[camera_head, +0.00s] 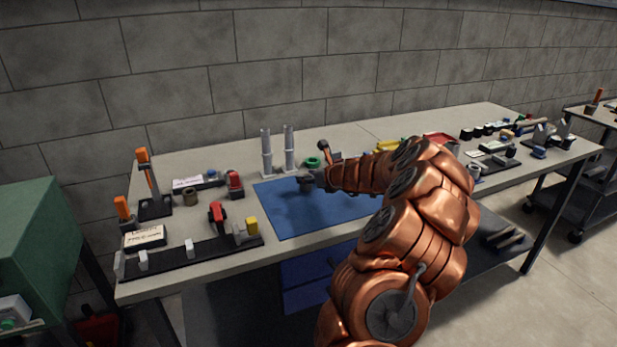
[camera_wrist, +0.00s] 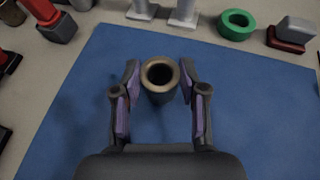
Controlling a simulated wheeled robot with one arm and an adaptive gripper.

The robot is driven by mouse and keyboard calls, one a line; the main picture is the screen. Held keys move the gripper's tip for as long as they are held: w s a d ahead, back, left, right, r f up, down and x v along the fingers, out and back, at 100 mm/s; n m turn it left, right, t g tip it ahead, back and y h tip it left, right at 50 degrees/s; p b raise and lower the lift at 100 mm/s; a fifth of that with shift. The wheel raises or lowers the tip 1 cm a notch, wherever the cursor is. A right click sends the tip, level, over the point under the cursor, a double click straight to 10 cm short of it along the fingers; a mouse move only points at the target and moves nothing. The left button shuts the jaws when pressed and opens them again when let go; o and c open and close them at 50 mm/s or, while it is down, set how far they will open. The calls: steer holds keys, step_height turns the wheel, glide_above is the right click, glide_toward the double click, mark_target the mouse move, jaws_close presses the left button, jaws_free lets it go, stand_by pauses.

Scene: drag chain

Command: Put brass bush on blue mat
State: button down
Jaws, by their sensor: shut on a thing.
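The brass bush (camera_wrist: 160,76) is a short hollow cylinder with a tan rim, seen from above in the wrist view. It stands upright between the two padded fingers of my gripper (camera_wrist: 160,92), which is shut on it. The blue mat (camera_wrist: 75,125) spreads beneath both; whether the bush touches it, I cannot tell. In the head view my gripper (camera_head: 306,183) is over the back part of the blue mat (camera_head: 300,222), and the bush is not clearly visible there. My copper-coloured arm covers the mat's right part.
Two grey posts (camera_head: 278,152) and a green ring (camera_head: 312,162) stand behind the mat. A red-topped piece (camera_head: 235,184) and a brown ring (camera_head: 190,197) are left of it. A black rail with clamps (camera_head: 190,256) lies at front left. The mat's front left is clear.

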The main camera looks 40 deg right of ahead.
steer(key=shift+f, duration=0.65)
stand_by(0.8)
steer(key=c, duration=0.5)
jaws_free()
steer(key=shift+c, duration=0.2)
steer(key=shift+s, duration=0.1)
steer(key=v, duration=1.1)
steer(key=shift+s+r, duration=0.2)
steer(key=shift+s, duration=0.15)
steer(key=shift+a, duration=0.1)
